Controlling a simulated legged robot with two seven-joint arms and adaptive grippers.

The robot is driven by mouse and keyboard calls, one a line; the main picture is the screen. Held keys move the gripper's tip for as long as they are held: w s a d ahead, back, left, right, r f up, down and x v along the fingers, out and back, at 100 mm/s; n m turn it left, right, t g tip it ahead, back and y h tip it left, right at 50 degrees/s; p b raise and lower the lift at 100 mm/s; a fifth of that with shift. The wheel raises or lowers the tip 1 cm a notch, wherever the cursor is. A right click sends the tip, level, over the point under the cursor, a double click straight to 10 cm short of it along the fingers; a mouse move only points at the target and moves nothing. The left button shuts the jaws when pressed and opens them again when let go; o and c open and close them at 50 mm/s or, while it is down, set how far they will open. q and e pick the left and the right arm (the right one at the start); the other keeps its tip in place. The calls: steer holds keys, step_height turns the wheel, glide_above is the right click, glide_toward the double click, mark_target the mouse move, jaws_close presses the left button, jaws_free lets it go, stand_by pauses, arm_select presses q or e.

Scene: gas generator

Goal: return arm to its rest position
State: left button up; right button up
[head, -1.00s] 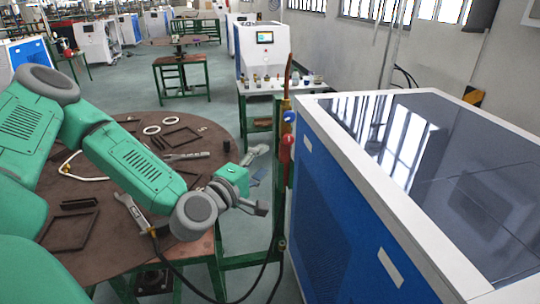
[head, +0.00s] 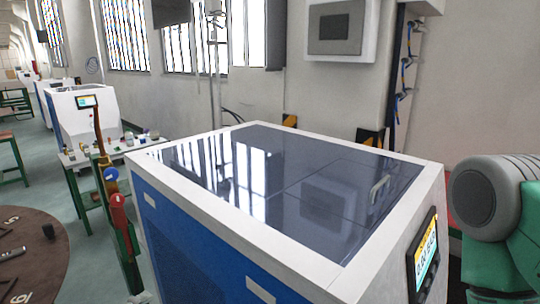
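One of my green and grey arm links (head: 490,215) shows at the right edge of the head view, beside the generator. Neither gripper is in the picture. The gas generator (head: 175,225) fills the middle, a white and blue cabinet with a dark glossy top. A lit screen (head: 426,254) is on its right side, close to my arm link. I cannot tell whether the arm touches the cabinet.
A green post with a blue valve handle (head: 111,180) and a red one (head: 118,204) stands left of the cabinet. The round brown table (head: 40,265) is at lower left. A white machine (head: 85,115) and a small table stand behind. A grey box hangs on the wall.

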arm_select(q)
steer(key=s+d+f+m+g+h+b, duration=0.1)
steer(key=s+d+f+m+g+b, duration=0.15)
steer(key=f, duration=0.35)
steer(key=s+d+f+m+g+b, duration=0.1)
steer(key=s+d+f+m+g, duration=0.1)
steer(key=s+f, duration=0.35)
steer(key=s+a+f+m+g+y+b, duration=0.2)
steer(key=s+f+m+g+b, duration=0.2)
steer(key=s+f, duration=0.4)
steer(key=s+a+f+m+g+y+b, duration=0.2)
steer(key=s+f, duration=0.5)
steer(key=f, duration=0.5)
steer(key=a+m+g+b, duration=0.1)
steer(key=m+g+b, duration=0.1)
steer(key=shift+s+b, duration=0.4)
arm_select(e)
step_height(320, 180, down, 14)
steer(key=shift+d, duration=0.15)
arm_select(q)
steer(key=shift+m, duration=0.25)
steer(key=shift+w, duration=0.15)
